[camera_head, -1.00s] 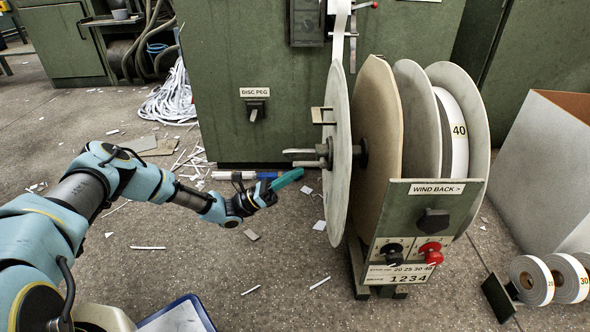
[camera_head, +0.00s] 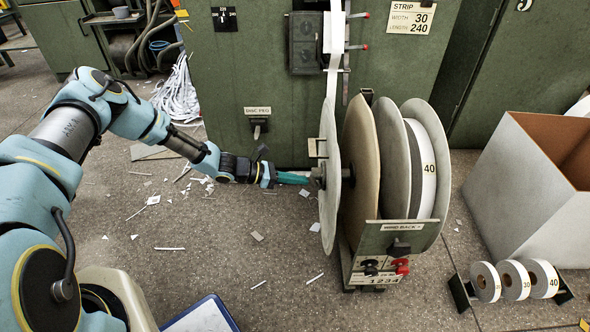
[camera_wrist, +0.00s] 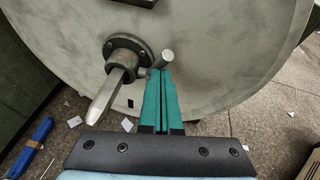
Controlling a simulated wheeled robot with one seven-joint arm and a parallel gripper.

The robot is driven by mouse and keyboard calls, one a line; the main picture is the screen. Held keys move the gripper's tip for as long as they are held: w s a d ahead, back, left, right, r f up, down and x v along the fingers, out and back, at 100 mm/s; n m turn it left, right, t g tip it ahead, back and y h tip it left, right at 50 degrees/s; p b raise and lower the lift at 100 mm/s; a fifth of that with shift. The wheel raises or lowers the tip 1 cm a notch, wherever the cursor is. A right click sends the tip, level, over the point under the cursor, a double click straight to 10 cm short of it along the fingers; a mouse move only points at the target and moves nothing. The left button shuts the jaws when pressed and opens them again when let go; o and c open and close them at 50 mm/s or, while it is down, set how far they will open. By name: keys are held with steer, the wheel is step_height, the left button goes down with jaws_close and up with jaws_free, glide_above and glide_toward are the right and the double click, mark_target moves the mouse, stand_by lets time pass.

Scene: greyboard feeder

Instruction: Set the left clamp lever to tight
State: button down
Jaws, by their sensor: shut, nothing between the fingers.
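The large pale disc (camera_head: 328,215) stands upright at the left end of the reel stand; it fills most of the wrist view (camera_wrist: 225,50). Its round flanged hub (camera_wrist: 128,52) has a tapered metal spindle sticking out toward the camera (camera_wrist: 106,97). A short grey rod (camera_wrist: 162,61) points out from the hub's right side and looks like the left clamp lever. My gripper (camera_wrist: 160,74) has teal fingers, shut and empty, with the tips right at this rod; I cannot tell whether they touch it. In the head view my gripper (camera_head: 308,179) reaches the disc's left face, hiding much of the hub.
A disc peg (camera_head: 257,128) is on the green machine behind. Small rolls (camera_head: 515,280) and an open box (camera_head: 500,200) are at right. Floor scraps lie around.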

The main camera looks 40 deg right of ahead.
mark_target(309, 174)
steer(key=s+d+r+t+y+p, duration=0.1)
steer(key=p, duration=0.1)
steer(key=d+r+t+y+p, duration=0.1)
steer(key=p, duration=0.1)
steer(key=shift+s+y, duration=0.35)
steer(key=shift+y, duration=0.05)
steer(key=shift+s+d+r, duration=0.1)
steer(key=shift+d, duration=0.1)
stand_by(0.3)
